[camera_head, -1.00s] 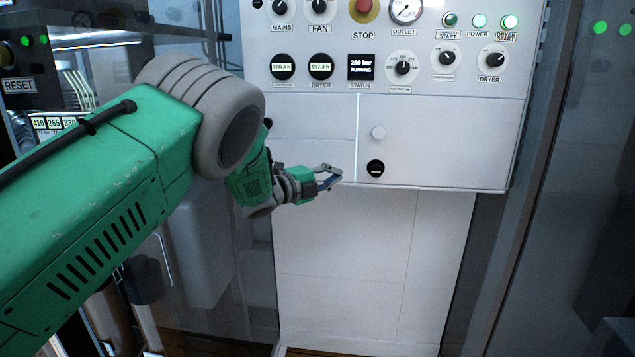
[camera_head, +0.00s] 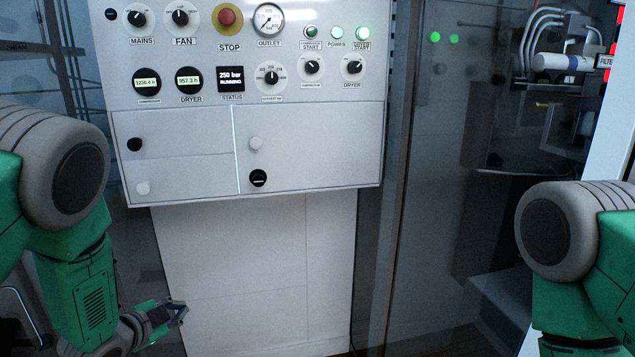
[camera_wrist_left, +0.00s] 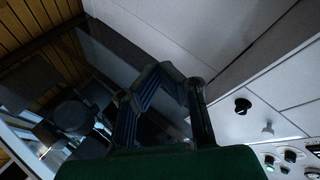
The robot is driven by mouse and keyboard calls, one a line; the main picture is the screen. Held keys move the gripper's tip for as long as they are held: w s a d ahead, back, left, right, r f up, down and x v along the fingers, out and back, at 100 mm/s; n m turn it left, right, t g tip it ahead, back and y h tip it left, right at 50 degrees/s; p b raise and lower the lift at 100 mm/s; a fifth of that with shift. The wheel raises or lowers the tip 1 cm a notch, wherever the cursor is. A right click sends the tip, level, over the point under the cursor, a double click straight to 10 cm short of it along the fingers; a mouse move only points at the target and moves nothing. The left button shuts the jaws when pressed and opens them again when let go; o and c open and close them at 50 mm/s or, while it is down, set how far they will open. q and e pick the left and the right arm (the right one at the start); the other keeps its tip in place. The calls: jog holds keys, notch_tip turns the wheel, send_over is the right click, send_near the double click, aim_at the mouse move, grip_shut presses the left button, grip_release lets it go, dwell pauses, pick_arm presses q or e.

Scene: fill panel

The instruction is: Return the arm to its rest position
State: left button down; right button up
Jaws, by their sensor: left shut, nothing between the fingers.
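My left arm hangs down at the left of the head view. Its gripper (camera_head: 178,312) is below the control panel, in front of the white lower cabinet front (camera_head: 245,260), apart from both and empty. In the left wrist view the fingers of the left gripper (camera_wrist_left: 172,72) come together at their tips with nothing between them. My right arm shows at the right edge of the head view, with its upper part bent down; its gripper is out of the frame.
The white control panel (camera_head: 300,110) carries knobs, gauges, a red stop button (camera_head: 227,17) and green lights. Glass walls and piping machinery (camera_head: 560,60) stand to the right. A wood-plank surface (camera_wrist_left: 35,35) shows in the wrist view.

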pick_arm(q)
jog(key=s+f+n+g+y, duration=0.1)
jog(key=s+f+n+g, duration=0.25)
jog(key=s+f, duration=0.5)
jog(key=s+f+n+g+y, duration=0.1)
jog(key=s+f+n+g, duration=0.3)
jog(key=s, duration=0.8)
jog(key=s+d+f+n+g, duration=0.1)
jog(key=s+n+g, duration=0.1)
jog(key=s, duration=0.8)
jog(key=s+d+f+n+g+y, duration=0.1)
jog(key=s+f+n+g, duration=0.1)
jog(key=s, duration=0.8)
jog(key=shift+d+n, duration=0.2)
jog(key=shift+n, duration=0.15)
jog(key=shift+w+f, duration=0.15)
